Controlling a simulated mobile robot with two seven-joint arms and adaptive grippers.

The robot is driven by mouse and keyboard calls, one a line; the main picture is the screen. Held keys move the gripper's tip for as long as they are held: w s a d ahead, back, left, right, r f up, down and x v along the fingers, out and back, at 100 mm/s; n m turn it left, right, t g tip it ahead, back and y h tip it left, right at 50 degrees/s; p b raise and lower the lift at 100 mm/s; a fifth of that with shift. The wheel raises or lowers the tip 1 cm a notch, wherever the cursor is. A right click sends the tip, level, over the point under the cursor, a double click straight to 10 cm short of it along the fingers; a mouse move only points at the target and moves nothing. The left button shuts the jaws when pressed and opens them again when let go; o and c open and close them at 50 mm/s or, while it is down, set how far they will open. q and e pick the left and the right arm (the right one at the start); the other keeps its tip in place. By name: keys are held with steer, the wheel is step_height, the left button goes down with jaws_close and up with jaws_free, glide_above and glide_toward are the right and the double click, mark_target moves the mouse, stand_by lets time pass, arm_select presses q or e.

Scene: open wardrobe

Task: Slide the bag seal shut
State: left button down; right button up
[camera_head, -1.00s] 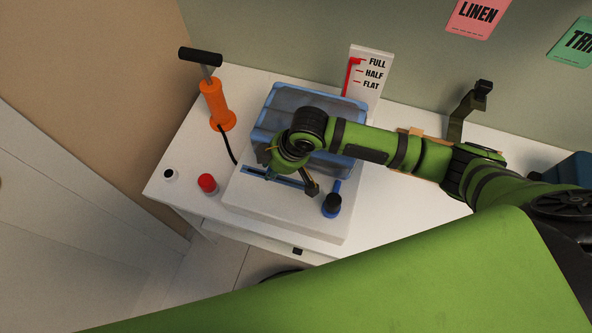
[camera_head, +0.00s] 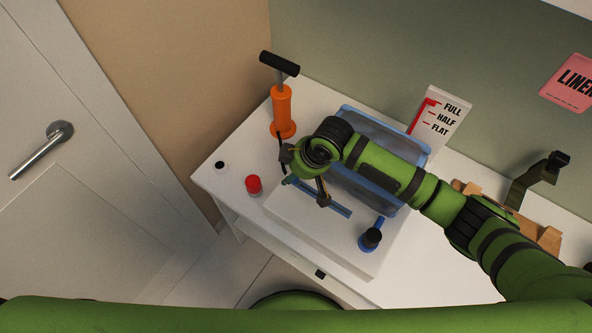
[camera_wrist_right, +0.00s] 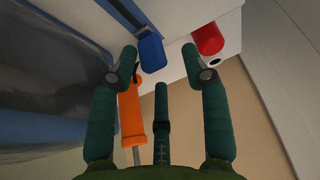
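The bag (camera_head: 378,130) is grey and see-through with a blue rim, lying on a white platform (camera_head: 300,212). A blue seal rail (camera_head: 338,208) runs along its front side. My right gripper (camera_head: 306,186) is over the left part of the rail, hiding that part in the head view. A blue tab (camera_wrist_right: 152,52), likely the seal's slider, shows between the fingertips, nearer the left one. Contact cannot be told. The bag's side (camera_wrist_right: 40,100) fills the left of that view. My left gripper is out of view.
An orange pump (camera_head: 282,112) stands behind on the left. A red cap (camera_head: 253,185) and a small black-topped piece (camera_head: 220,166) lie left of the platform. A gauge card (camera_head: 440,122) stands behind the bag.

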steer(key=shift+d, duration=0.1)
steer(key=shift+d, duration=0.1)
steer(key=v, duration=1.2)
